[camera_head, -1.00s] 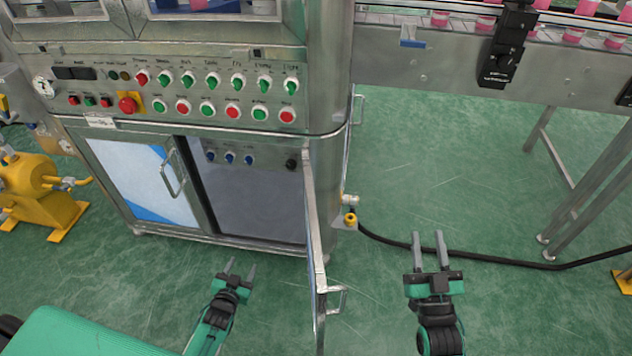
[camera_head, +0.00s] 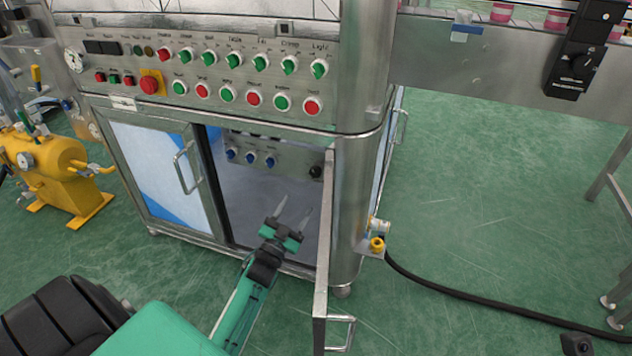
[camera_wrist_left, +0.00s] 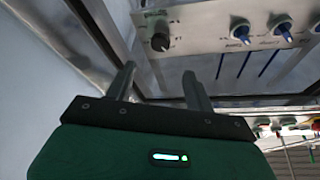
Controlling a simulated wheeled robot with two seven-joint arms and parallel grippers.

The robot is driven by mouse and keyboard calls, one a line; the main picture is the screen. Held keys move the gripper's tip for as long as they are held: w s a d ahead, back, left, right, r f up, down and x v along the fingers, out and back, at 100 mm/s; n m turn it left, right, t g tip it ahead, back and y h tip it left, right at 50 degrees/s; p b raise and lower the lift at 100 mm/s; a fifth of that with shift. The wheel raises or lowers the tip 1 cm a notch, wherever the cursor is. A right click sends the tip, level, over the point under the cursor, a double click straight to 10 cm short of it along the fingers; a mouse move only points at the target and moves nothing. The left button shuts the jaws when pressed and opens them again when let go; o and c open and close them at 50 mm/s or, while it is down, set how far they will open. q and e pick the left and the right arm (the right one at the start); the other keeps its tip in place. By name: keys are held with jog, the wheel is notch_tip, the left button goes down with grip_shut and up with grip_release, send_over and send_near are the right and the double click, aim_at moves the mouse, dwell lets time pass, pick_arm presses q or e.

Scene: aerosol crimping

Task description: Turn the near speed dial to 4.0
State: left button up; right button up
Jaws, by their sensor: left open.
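A black box with a dark dial (camera_head: 583,62) is mounted on the conveyor's side at upper right; its markings are too small to read. Another black knob (camera_head: 316,172) sits on the panel inside the open cabinet, right of three blue knobs (camera_head: 250,157). The black knob (camera_wrist_left: 160,40) and blue knobs (camera_wrist_left: 240,32) also show in the left wrist view. My left gripper (camera_head: 294,208) is open and empty at the cabinet opening, below and left of the black knob. Its fingers (camera_wrist_left: 160,72) point toward the panel. My right gripper's fingers are not visible.
The open cabinet door (camera_head: 322,250) stands edge-on just right of my left gripper. A black cable (camera_head: 450,292) lies on the green floor. A yellow machine (camera_head: 45,165) stands at left. Buttons and switches line the upper panel (camera_head: 320,85).

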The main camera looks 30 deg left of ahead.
aim_at(314, 174)
pick_arm(q)
jog(key=b+x, duration=0.2)
jog(key=x, duration=0.9)
jog(key=shift+f+b, duration=0.1)
jog(key=shift+b, duration=0.25)
jog(key=c, duration=1)
